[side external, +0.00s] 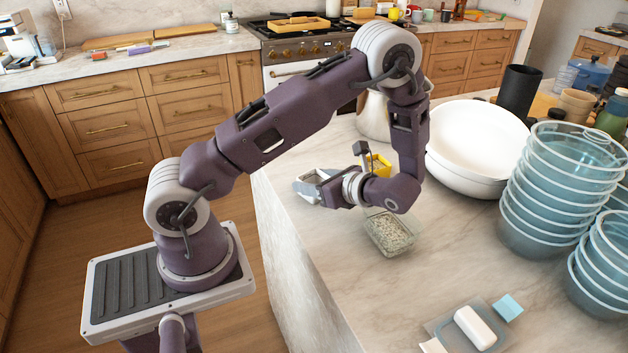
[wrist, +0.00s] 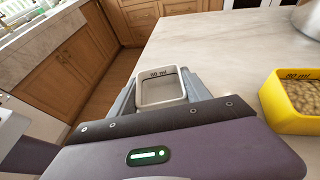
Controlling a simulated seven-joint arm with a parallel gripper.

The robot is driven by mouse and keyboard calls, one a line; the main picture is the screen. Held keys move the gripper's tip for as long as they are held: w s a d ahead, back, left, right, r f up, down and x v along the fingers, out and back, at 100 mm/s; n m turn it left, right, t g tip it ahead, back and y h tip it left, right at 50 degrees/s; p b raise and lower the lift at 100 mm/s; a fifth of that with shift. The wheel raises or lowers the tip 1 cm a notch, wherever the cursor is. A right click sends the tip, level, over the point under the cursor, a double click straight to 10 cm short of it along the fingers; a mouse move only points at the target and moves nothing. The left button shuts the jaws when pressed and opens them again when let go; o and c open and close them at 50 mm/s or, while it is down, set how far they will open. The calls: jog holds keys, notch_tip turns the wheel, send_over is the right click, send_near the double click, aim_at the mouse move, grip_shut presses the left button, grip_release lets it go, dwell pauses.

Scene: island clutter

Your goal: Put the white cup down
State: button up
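The white cup (wrist: 162,92), a small square measuring cup marked "80 ml", sits between the two fingers of my gripper (wrist: 161,94) in the wrist view. The fingers press on its left and right sides, and its open top faces up and looks empty. In the side view my gripper (side external: 312,187) holds the white cup (side external: 317,176) by the left edge of the marble island (side external: 330,252). I cannot tell how high the cup is above the surface.
A yellow cup (wrist: 294,101) with pale grains stands right of my gripper; it also shows behind my wrist (side external: 380,166). A clear container of grains (side external: 390,233) stands in front. White bowls (side external: 475,145) and stacked blue bowls (side external: 560,185) fill the right. Marble front-centre is clear.

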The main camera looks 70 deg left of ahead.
jog(key=o, duration=0.5)
notch_tip(320, 180, up, 10)
dwell(0.3)
jog(key=s+d+r+n+t+h, duration=0.5)
jog(key=s+d+n+h, duration=0.1)
jog(key=d, duration=0.4)
jog(key=s+d+r+n+t+h, duration=0.4)
jog(key=s+d+r+n+h, duration=0.1)
jog(key=d+n, duration=0.3)
jog(key=shift+s+d+t+h, duration=0.4)
jog(key=shift+s+d+h, duration=0.45)
jog(key=shift+d+h, duration=0.05)
